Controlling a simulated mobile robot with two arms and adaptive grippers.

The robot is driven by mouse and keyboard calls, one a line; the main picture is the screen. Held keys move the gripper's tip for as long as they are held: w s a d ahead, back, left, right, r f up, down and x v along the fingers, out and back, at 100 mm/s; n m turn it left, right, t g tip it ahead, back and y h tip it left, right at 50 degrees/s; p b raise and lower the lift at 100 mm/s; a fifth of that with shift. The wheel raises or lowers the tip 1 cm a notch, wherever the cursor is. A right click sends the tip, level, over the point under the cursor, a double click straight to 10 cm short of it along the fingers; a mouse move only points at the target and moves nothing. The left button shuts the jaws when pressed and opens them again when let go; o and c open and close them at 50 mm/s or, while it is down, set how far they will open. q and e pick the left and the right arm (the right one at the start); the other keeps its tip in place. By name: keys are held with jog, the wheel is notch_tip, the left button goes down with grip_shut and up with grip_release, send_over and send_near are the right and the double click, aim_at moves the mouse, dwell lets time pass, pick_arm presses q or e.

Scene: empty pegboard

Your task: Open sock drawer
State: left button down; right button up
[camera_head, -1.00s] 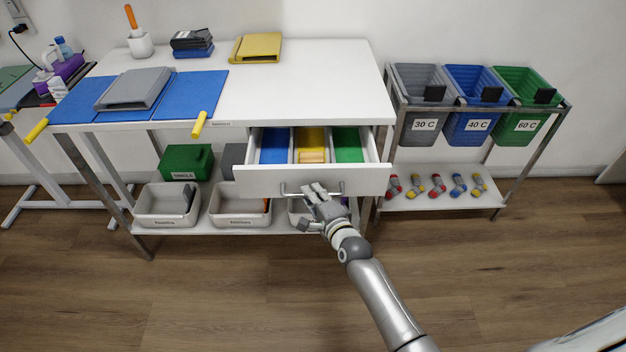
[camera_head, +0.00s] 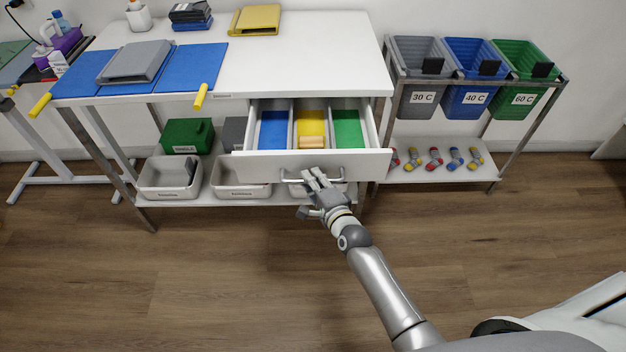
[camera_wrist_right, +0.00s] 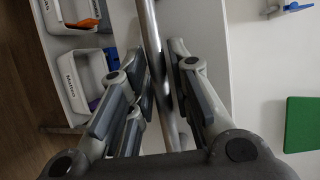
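The white drawer (camera_head: 312,164) under the worktable stands pulled out. Inside are a blue (camera_head: 273,131), a yellow (camera_head: 311,122) and a green (camera_head: 347,130) section. A light wooden-looking block lies at the front of the yellow one. The metal bar handle (camera_head: 290,179) is on the drawer front; in the right wrist view the bar (camera_wrist_right: 149,25) runs between the finger pads. My right gripper (camera_head: 313,187) is at the handle, and its fingers (camera_wrist_right: 160,85) close around the bar in the wrist view. The fingers partly hide the handle. My left gripper is not in view.
White bins (camera_head: 240,180) stand on the shelf below the drawer. A rack at right holds grey, blue (camera_head: 468,78) and green hampers, with several rolled socks (camera_head: 436,157) on its lower shelf. The wooden floor (camera_head: 200,270) in front is clear.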

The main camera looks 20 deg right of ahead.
jog(key=v, duration=1.2)
jog(key=shift+f, duration=0.15)
dwell(0.4)
jog(key=s+f+n+g, duration=0.2)
jog(key=s+f+n, duration=0.15)
jog(key=f, duration=0.55)
jog(key=s+f+n+g, duration=0.2)
jog(key=s+f+g, duration=0.15)
jog(key=f, duration=0.55)
jog(key=s+f+n+g, duration=0.1)
jog(key=s+f+n, duration=0.2)
jog(key=s+f, duration=0.35)
jog(key=s+d+f+n+g, duration=0.1)
jog(key=s+f+n+g, duration=0.1)
jog(key=s+f, duration=0.4)
jog(key=s+d+f+n+g+h, duration=0.1)
jog(key=s+f+n, duration=0.4)
jog(key=s, duration=0.6)
jog(key=s+d+f+n+g+h, duration=0.1)
jog(key=s+d+f+n+g, duration=0.1)
jog(key=s+f+n+g, duration=0.2)
jog(key=s+f+g, duration=0.1)
jog(key=s+f, duration=0.2)
jog(key=s, duration=0.2)
jog(key=shift+s+d+f, duration=0.35)
jog(key=shift+f, duration=0.05)
